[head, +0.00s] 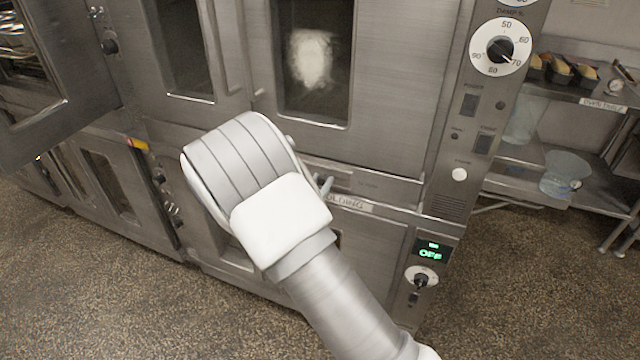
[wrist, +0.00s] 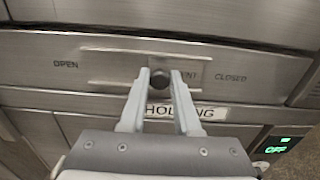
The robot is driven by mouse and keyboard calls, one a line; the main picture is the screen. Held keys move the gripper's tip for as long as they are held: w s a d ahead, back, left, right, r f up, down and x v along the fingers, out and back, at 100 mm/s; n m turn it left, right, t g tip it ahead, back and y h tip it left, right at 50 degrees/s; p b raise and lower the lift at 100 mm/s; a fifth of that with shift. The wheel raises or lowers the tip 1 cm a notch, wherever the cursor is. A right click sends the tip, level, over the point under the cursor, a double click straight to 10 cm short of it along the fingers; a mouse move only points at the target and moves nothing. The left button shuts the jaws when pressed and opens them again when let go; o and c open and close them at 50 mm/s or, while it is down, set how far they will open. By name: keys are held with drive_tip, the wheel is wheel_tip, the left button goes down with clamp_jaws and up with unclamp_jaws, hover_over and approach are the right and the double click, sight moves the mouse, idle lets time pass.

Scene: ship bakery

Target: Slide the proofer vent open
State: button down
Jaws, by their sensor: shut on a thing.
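The proofer vent strip (wrist: 110,65) is a brushed metal panel marked OPEN at the left and CLOSED at the right. A small dark round vent knob (wrist: 159,80) stands out near the middle of its recessed plate. My gripper (wrist: 158,76) is shut on this knob, one finger on each side. The right finger partly covers the word VENT. In the head view my arm hides most of the gripper, and only a bit of a finger (head: 325,185) shows against the vent strip (head: 370,184).
A HOLDING label (wrist: 185,112) sits just below the vent. The proofer door (head: 390,90) with its window is above. A control column with a dial (head: 500,46) and a green OFF display (head: 431,252) are at the right. An open oven door (head: 60,80) juts out at the left.

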idle(0.4)
drive_tip(key=w+a+b, duration=0.1)
drive_tip(key=w+a, duration=0.1)
drive_tip(key=a, duration=0.5)
drive_tip(key=shift+w+a, duration=0.25)
drive_tip(key=shift+w, duration=0.1)
drive_tip(key=c, duration=0.6)
unclamp_jaws()
drive_tip(key=shift+a, duration=0.1)
drive_tip(key=v, duration=1.7)
drive_tip(key=shift+s+p, duration=0.2)
drive_tip(key=shift+p, duration=0.15)
